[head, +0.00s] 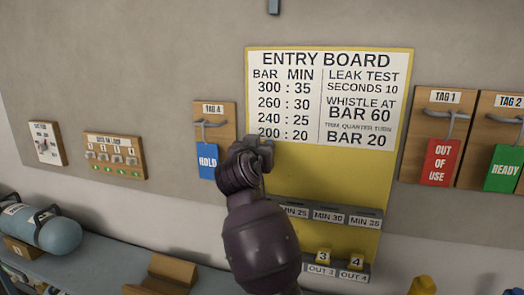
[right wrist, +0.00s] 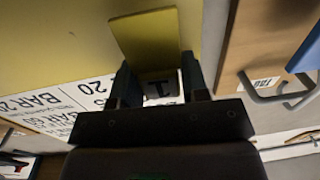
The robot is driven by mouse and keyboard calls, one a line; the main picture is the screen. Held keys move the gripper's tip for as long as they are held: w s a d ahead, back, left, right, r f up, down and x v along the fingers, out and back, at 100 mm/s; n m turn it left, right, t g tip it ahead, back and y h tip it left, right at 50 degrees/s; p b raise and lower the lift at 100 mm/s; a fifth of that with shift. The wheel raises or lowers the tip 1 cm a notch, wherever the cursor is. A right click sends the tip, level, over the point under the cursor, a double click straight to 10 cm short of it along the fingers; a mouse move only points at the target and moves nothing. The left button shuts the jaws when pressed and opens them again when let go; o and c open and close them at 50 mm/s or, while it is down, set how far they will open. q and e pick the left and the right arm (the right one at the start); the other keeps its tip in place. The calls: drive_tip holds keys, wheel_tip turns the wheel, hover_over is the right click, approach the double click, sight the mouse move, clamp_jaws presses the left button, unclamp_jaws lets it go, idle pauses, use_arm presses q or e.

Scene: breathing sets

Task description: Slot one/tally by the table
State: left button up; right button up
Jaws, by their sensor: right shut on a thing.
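The entry board (head: 400,60) is yellow with a white printed table of bar and minutes. Along its lower part run grey slots marked MIN 25, MIN 30 (head: 329,216) and MIN 35. Lower slots marked OUT 3 (head: 321,271) and OUT 4 hold tallies 3 (head: 323,257) and 4 (head: 356,262). My right gripper (head: 262,150) is in front of the board's left side. In the right wrist view it is shut on a yellow tally (right wrist: 145,40), with a white patch and dark mark like a 1 between the fingers. My arm hides the board's lower left. My left gripper is out of view.
A blue HOLD tag (head: 207,162) hangs on a wooden board just left of my gripper. Red (head: 441,160) and green (head: 503,168) tags hang at right. A blue cylinder (head: 42,230) and a wooden stand (head: 163,275) are on the shelf below.

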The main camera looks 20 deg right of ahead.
drive_tip(key=shift+d+f+m+g+h, duration=0.3)
drive_tip(key=shift+d+f+m+h, duration=0.1)
drive_tip(key=shift+f+h, duration=0.15)
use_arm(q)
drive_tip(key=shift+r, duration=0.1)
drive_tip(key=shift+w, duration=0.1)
use_arm(e)
drive_tip(key=shift+s+f, duration=0.1)
drive_tip(key=shift+f, duration=0.05)
drive_tip(key=shift+f+b, duration=0.35)
drive_tip(key=shift+b, duration=0.2)
wheel_tip(320, 180, down, 3)
drive_tip(key=shift+r+b, duration=0.1)
drive_tip(key=shift+b, duration=1)
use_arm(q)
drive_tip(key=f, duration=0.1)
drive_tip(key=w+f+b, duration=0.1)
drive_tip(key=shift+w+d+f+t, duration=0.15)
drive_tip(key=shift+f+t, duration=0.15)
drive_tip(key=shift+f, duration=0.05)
use_arm(e)
wheel_tip(320, 180, down, 2)
drive_tip(key=shift+f, duration=0.1)
use_arm(q)
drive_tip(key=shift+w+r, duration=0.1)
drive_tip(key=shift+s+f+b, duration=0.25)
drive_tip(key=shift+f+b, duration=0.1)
drive_tip(key=shift+b, duration=0.05)
